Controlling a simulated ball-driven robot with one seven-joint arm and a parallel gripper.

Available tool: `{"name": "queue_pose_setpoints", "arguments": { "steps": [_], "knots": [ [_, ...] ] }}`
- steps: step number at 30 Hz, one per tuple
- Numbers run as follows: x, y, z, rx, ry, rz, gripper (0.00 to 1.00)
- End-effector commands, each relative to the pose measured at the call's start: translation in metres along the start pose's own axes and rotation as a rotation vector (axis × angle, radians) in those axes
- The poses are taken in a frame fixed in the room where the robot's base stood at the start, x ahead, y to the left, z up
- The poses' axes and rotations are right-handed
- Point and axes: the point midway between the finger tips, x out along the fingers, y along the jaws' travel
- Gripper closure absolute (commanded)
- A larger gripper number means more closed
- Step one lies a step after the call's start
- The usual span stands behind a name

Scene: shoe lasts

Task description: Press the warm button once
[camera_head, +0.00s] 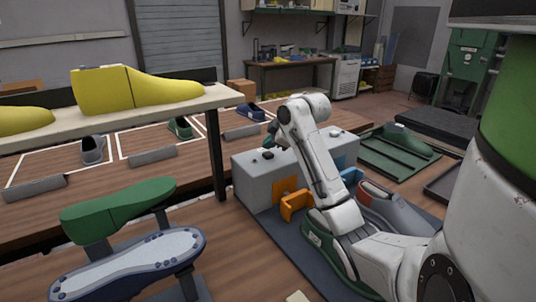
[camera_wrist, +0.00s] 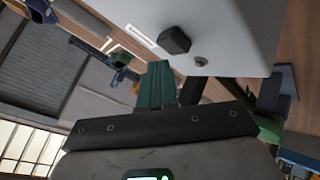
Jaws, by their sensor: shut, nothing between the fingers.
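The wrist view shows the box (camera_wrist: 235,25) with a black block-shaped knob (camera_wrist: 174,40) and a small round grey button (camera_wrist: 201,61). I cannot tell which one is the warm button.
A grey shoe last (camera_head: 393,208) lies to the right. A shelf with yellow lasts (camera_head: 132,90) and a stand with a green last (camera_head: 118,210) are at left.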

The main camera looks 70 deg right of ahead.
Motion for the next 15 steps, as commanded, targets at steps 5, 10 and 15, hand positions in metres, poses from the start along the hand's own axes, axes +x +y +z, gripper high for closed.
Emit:
{"name": "queue_pose_setpoints", "arguments": {
  "steps": [5,10,15],
  "knots": [
    [0.0042,-0.0032,0.0032,0.001,0.0,0.0,1.0],
    [0.0049,-0.0036,0.0039,0.0,0.0,0.0,1.0],
    [0.005,-0.0037,0.0038,0.0,0.0,0.0,1.0]
  ]
}}
